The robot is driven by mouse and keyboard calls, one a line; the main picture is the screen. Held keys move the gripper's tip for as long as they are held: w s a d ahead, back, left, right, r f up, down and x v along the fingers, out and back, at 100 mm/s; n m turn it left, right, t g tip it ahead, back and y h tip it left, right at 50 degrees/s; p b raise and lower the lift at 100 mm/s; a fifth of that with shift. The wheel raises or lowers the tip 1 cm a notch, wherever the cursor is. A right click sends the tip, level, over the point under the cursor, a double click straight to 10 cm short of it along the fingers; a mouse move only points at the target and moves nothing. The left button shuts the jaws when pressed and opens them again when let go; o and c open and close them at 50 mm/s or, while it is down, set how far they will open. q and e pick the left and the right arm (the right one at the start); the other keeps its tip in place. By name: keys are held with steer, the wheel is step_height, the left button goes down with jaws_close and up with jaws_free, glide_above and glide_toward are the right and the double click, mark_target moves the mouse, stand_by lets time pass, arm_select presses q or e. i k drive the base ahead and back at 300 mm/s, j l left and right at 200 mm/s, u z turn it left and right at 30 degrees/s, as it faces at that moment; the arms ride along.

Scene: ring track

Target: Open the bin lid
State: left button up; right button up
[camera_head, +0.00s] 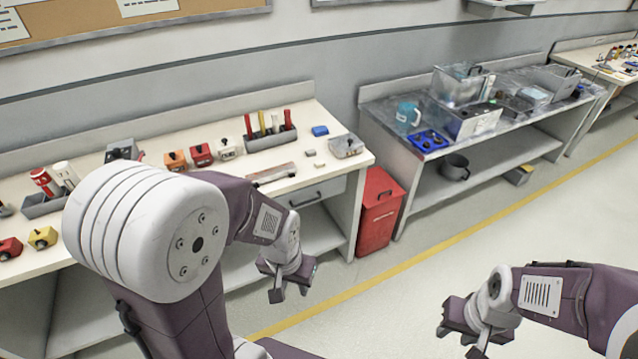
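A red bin (378,222) stands on the floor between two workbenches. Its red lid (382,188) is down on top, with a dark handle on it. My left gripper (291,283) hangs in front of the left bench, to the left of the bin and apart from it. My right gripper (462,335) is at the lower right, over the floor and well away from the bin. Both grippers look empty; the small views of their fingers do not show clearly how far they are apart.
The left workbench (255,178) carries several tools, coloured blocks and a drawer below. The right workbench (385,110) holds clear containers, a blue jug (407,115) and a blue tray (427,140). A yellow line (470,232) runs along the open floor.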

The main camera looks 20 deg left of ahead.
mark_target(380, 187)
steer(key=u, duration=0.15)
steer(key=i+l+u, duration=0.4)
steer(key=i, duration=0.2)
steer(key=i+l+u, duration=0.4)
steer(key=i, duration=0.15)
steer(key=i+l+u, duration=0.4)
steer(key=i+l, duration=0.05)
steer(key=l, duration=0.1)
